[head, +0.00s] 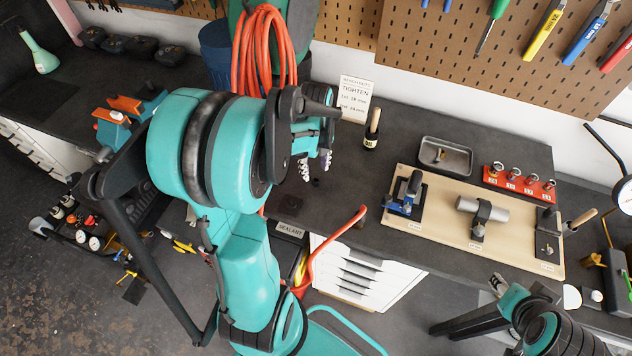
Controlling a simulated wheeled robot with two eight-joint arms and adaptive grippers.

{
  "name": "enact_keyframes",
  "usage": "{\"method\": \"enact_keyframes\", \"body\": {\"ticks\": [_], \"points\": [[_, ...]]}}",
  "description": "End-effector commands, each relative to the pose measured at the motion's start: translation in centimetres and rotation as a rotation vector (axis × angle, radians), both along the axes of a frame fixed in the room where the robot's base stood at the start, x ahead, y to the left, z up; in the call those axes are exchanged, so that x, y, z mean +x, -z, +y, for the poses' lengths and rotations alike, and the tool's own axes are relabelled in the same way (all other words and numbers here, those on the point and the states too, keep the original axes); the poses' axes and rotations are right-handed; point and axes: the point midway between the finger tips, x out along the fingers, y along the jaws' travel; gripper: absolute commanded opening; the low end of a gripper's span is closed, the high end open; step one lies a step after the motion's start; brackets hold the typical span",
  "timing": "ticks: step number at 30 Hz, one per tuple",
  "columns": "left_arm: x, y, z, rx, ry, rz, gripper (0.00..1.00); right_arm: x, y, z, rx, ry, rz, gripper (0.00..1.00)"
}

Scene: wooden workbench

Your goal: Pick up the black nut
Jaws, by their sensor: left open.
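My left gripper (315,168) hangs over the left part of the dark workbench top, its ridged fingertips pointing down and apart. A small dark spot (316,183) shows on the bench just below the fingertips; it may be the black nut, but it is too small and dark to be sure. Nothing shows clearly between the fingers. My right arm comes in at the bottom right, and its gripper (498,285) is small and partly hidden near the bench's front edge.
A wooden fixture board (435,232) carries a blue clamp (404,195) and a grey cylinder (481,209). Behind it are a metal tray (445,156) and a red rack (519,184).

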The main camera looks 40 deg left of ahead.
Motion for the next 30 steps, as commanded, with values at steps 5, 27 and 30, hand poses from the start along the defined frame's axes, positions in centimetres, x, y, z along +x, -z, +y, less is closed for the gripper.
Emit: {"method": "enact_keyframes", "body": {"ticks": [5,27,30], "points": [[0.3,2.4,-0.1,0.001,-0.001,-0.001,0.45,0.0,0.8,0.0,0.000,0.000,0.000,0.40],[0.5,6.0,-0.2,0.001,-0.002,-0.001,0.00,0.0,1.7,0.0,0.000,0.000,0.000,0.40],[0.5,6.0,-0.2,0.001,-0.002,-0.001,0.00,0.0,1.7,0.0,0.000,0.000,0.000,0.40]]}}
